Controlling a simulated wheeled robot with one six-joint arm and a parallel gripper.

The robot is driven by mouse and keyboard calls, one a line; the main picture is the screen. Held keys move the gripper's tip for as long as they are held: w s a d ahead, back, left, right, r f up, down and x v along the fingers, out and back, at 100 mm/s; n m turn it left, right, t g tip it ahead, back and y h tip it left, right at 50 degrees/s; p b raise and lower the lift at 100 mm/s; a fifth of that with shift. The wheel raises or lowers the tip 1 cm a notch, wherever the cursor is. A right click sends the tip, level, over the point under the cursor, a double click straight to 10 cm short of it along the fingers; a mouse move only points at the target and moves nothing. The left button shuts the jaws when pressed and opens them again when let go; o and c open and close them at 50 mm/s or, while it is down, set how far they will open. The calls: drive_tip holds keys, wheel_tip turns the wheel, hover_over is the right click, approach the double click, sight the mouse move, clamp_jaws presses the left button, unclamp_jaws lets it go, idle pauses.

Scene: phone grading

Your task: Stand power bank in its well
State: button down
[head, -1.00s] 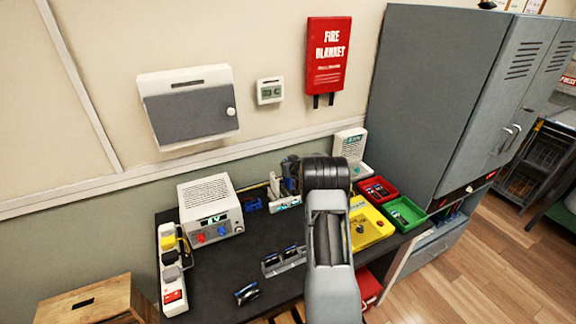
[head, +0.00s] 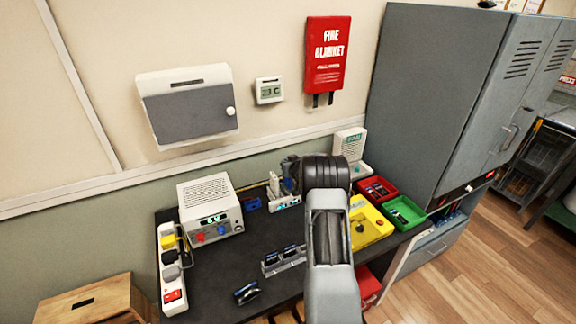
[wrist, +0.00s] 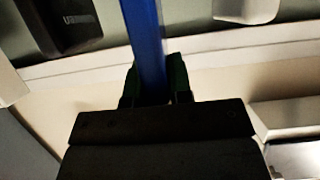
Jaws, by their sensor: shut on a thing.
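My gripper (wrist: 155,80) is shut on a blue slab (wrist: 142,30), seen edge-on in the wrist view, which I take to be the power bank. The slab stands between two dark fingers and runs out of the top of the picture. In the head view my arm covers most of the gripper, above the back of the dark bench (head: 215,265). A yellow fixture (head: 377,222) shows right of my arm, partly hidden by it. I cannot make out which opening is the power bank's well.
A white power supply (head: 208,205) and a power strip (head: 171,270) stand at left. A small rack (head: 290,265) holds dark phones; another phone (head: 246,293) lies in front. Red (head: 378,188) and green (head: 404,213) bins are at right. Bare bench shows left of the rack.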

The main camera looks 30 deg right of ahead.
drive_tip(key=shift+f, duration=0.2)
drive_tip(key=shift+f+b, duration=1.45)
drive_tip(key=shift+f, duration=0.7)
drive_tip(key=c, duration=0.9)
unclamp_jaws()
drive_tip(key=shift+c, duration=0.2)
drive_tip(key=b+v, duration=0.2)
drive_tip(key=v, duration=1.1)
drive_tip(key=shift+s, duration=0.4)
